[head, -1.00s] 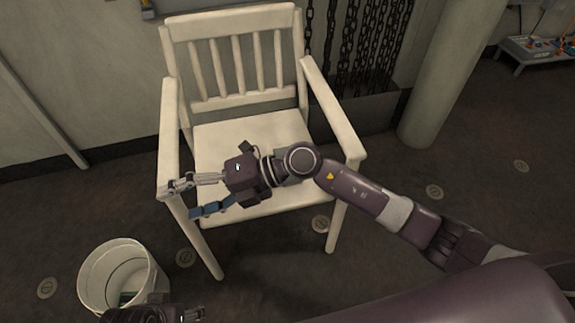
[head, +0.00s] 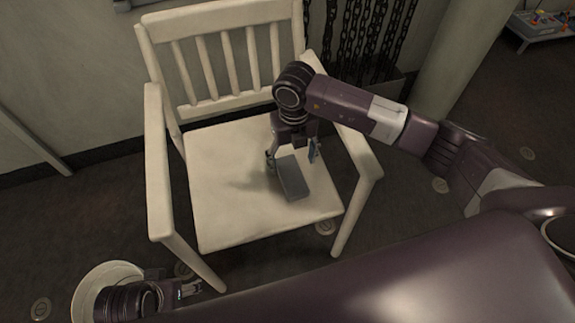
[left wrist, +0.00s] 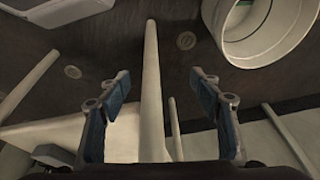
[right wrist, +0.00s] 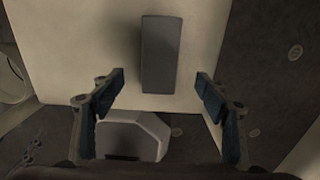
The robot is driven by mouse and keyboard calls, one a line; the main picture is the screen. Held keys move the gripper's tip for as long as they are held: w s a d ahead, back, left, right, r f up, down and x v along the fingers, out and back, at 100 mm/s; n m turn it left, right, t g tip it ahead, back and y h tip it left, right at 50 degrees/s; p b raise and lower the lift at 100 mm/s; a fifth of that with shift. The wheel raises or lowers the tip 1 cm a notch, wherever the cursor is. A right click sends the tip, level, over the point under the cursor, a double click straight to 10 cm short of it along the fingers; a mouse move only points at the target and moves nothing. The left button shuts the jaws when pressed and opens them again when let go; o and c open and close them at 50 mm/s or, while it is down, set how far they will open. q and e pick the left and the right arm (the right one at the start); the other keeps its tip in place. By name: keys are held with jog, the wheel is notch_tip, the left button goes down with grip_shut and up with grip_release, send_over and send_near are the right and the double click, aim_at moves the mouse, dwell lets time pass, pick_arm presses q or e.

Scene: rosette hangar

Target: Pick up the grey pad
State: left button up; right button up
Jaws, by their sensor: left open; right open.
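The grey pad (head: 293,178) is a flat rectangular block lying on the seat of the white chair (head: 225,205). In the right wrist view the pad (right wrist: 161,54) lies ahead of the fingers, roughly centred between them. My right gripper (head: 292,158) is open and points down over the seat, its fingers at the pad's far end; I cannot tell if they touch it. My left gripper (head: 190,290) is low in front of the chair, near the bin. In the left wrist view its fingers (left wrist: 160,95) are open with nothing held between them, and a chair leg shows beyond.
A white round bin (head: 90,290) stands on the floor at lower left, partly hidden by my left arm. The chair's armrests (head: 157,165) and backrest (head: 225,60) rise around the seat. Chains (head: 365,40) hang behind, beside a pillar (head: 455,60).

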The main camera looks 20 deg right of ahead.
aim_at(292, 176)
notch_tip(292, 176, down, 2)
jog(key=shift+s+f, duration=0.1)
jog(key=shift+s, duration=0.05)
jog(key=f+b, duration=0.1)
jog(key=f, duration=0.3)
jog(key=shift+w+f+b, duration=0.15)
jog(key=shift+w+b, duration=0.05)
jog(key=shift+b, duration=0.1)
jog(key=shift+f, duration=0.45)
pick_arm(q)
jog(key=v, duration=0.4)
jog(key=shift+s+a, duration=0.1)
jog(key=shift+s, duration=0.05)
pick_arm(e)
jog(key=c, duration=1.2)
